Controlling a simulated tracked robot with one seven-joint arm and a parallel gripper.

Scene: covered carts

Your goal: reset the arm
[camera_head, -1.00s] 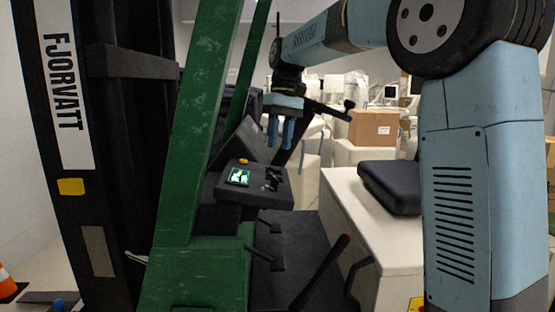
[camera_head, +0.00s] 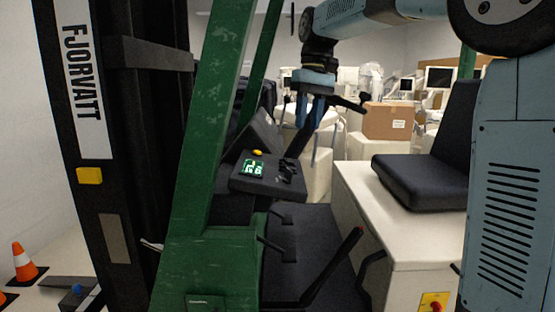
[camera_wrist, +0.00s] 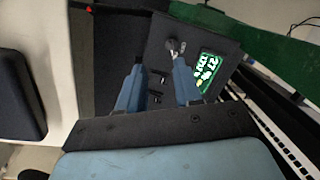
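My arm reaches in from the right in the head view, its elbow bent. My gripper (camera_head: 308,124) hangs fingers down over the forklift cab, above and a little right of the dark console (camera_head: 262,186) in the picture. In the wrist view the two blue fingers (camera_wrist: 158,62) stand apart with nothing held between them. Behind them lies the console with a green lit screen (camera_wrist: 207,68) and a key-like silver part (camera_wrist: 176,47). No touch between the fingers and the console can be made out.
The green cab post (camera_head: 215,120) and black mast (camera_head: 125,130) stand left. A black seat (camera_head: 425,180) sits on the white housing (camera_head: 350,190) at right. A red-tipped lever (camera_head: 335,265) rises from the floor. A cardboard box (camera_head: 390,120) and covered carts lie behind.

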